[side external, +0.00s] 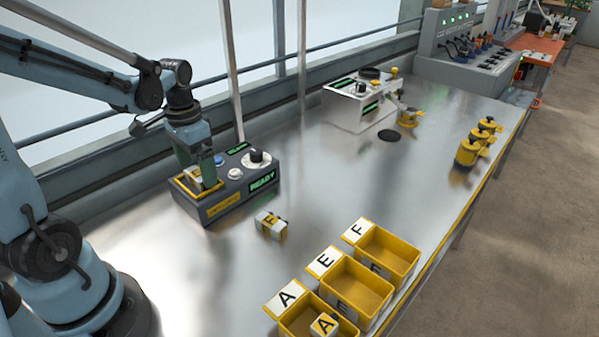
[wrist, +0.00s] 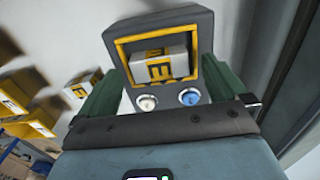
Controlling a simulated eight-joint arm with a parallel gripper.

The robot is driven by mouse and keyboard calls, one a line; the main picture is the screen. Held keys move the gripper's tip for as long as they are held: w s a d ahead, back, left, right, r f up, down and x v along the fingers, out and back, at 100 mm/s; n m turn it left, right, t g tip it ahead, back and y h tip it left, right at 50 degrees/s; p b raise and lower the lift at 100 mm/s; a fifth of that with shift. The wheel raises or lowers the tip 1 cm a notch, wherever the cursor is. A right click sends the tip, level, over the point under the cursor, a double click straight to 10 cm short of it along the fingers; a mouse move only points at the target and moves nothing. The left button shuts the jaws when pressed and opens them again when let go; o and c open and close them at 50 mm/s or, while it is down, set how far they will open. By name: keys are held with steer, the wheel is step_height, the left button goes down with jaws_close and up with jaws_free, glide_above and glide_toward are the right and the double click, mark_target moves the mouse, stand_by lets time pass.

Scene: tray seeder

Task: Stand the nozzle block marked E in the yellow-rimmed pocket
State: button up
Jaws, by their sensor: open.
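A white-and-yellow nozzle block marked E (wrist: 160,66) sits inside the yellow-rimmed pocket (wrist: 122,50) of the dark box; in the side view the block (side external: 193,173) is largely hidden by my finger. The pocket rim (side external: 207,196) also shows there, at the box's left end. My gripper (side external: 205,176) is open and reaches down over the pocket, its green fingers on either side in the wrist view. I cannot tell whether they touch the block.
The dark box (side external: 225,206) has a green READY display, knob and buttons. Yellow bins carry cards A (side external: 286,297), E (side external: 323,262) and F (side external: 359,231); an A block (side external: 323,325) lies in the A bin. A white machine (side external: 356,105) and yellow canisters (side external: 467,152) stand farther back.

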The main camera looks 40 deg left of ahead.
step_height(320, 180, up, 11)
steer(key=d+f+t, duration=0.5)
steer(key=d+t, duration=0.2)
steer(key=d, duration=0.6)
steer(key=shift+w, duration=0.15)
steer(key=shift+f, duration=0.1)
stand_by(0.9)
